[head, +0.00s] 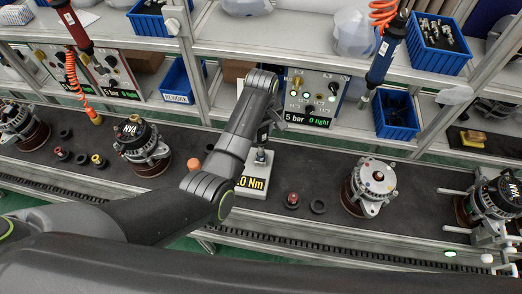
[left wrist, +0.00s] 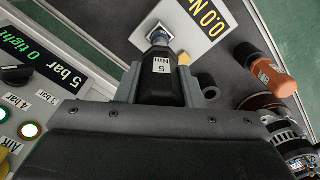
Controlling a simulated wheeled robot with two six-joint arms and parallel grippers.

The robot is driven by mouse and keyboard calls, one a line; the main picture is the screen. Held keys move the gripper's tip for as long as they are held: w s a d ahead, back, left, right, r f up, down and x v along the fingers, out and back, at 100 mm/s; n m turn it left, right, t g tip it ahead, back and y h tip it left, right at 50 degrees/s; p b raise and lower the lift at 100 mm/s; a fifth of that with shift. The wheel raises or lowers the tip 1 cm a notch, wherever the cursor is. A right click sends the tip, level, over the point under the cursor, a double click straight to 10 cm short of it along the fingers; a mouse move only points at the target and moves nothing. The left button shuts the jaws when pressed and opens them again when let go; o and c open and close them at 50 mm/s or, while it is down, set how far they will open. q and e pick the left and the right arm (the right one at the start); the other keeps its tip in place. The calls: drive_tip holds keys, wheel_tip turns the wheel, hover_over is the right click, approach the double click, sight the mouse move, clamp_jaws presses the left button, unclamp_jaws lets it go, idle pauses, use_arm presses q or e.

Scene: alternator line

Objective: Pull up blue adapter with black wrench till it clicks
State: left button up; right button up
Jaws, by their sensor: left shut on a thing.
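The black wrench (left wrist: 162,82), marked "5 Nm", sits between the jaws of my left gripper (left wrist: 160,75), which is shut on it. Its far end meets a small bluish metal piece, seemingly the blue adapter (left wrist: 158,35), on the white tester plate. The exact contact is too small to tell. In the head view my left gripper (head: 265,132) is above the white tester (head: 251,184), whose display's visible part reads ".0 Nm". The arm partly hides the tester and the wrench. My right gripper is not in view.
An orange-headed tool (left wrist: 270,76) stands beside the tester. Alternators stand along the dark conveyor (head: 318,170), including a silver one (head: 374,182) on the right. A control panel (head: 312,95) stands behind. A blue screwdriver (head: 388,50) hangs above. Small black rings lie on the belt.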

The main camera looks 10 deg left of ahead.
use_arm(q)
drive_tip(key=shift+s+f+m, duration=0.1)
drive_tip(key=shift+f+m, duration=0.05)
drive_tip(key=shift+m, duration=0.75)
drive_tip(key=shift+a+m, duration=0.1)
drive_tip(key=shift+m, duration=1.3)
drive_tip(key=shift+m, duration=1.4)
drive_tip(key=shift+m, duration=1.4)
